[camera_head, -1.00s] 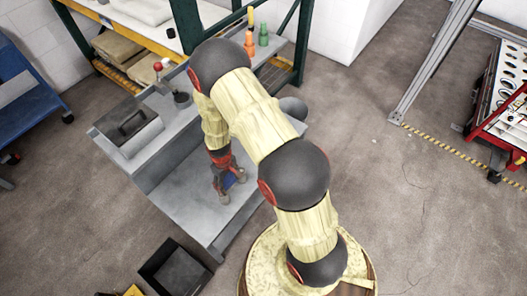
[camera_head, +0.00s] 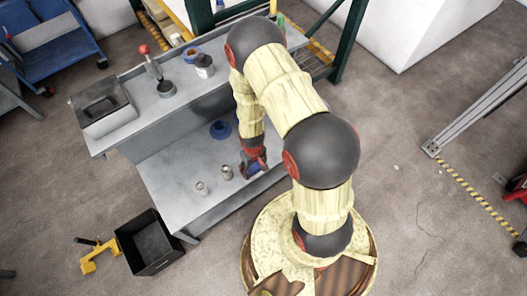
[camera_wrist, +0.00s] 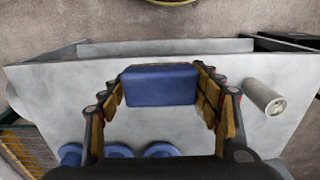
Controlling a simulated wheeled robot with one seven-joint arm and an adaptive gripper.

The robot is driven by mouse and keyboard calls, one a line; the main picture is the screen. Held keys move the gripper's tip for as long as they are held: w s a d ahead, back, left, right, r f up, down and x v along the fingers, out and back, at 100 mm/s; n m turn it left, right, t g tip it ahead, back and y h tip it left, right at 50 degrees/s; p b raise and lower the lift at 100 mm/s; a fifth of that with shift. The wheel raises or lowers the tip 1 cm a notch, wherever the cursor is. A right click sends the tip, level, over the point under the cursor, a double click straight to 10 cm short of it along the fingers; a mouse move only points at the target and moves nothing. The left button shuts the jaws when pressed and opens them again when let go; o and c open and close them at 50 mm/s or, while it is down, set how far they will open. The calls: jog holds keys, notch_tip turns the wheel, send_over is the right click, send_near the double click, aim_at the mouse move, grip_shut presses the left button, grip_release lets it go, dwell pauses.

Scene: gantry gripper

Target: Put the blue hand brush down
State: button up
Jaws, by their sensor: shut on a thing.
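The blue hand brush (camera_wrist: 158,85) shows in the wrist view as a blue block between my fingers, over a grey surface (camera_wrist: 60,95). My gripper (camera_wrist: 160,74) is shut on it, with one finger at each side. In the head view, my gripper (camera_head: 254,165) is low over the grey lower shelf (camera_head: 185,170) of the bench, near its right part. Only a little blue of the brush shows there. I cannot tell whether the brush touches the shelf.
One can (camera_wrist: 265,97) is right of my fingers in the wrist view. A black bin (camera_head: 150,243) stands on the floor. The shelf's front left is bare.

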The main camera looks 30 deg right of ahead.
jog(key=w+d+f+b, duration=0.2)
jog(key=w+d+f, duration=0.2)
jog(key=w+d+f+b, duration=0.3)
jog(key=w+d+f, duration=0.2)
jog(key=shift+w+f, duration=0.1)
jog(key=shift+w, duration=0.2)
jog(key=shift+w+d+f+b, duration=0.15)
jog(key=shift+f+b, duration=0.35)
jog(key=shift+f, duration=0.45)
jog(key=shift+w+d+f+b, duration=0.1)
jog(key=shift+f+b, duration=0.4)
jog(key=shift+f, duration=0.4)
jog(key=shift+a+f, duration=0.1)
jog(key=shift+f, duration=0.05)
jog(key=o, duration=1.5)
jog(key=shift+o, duration=0.2)
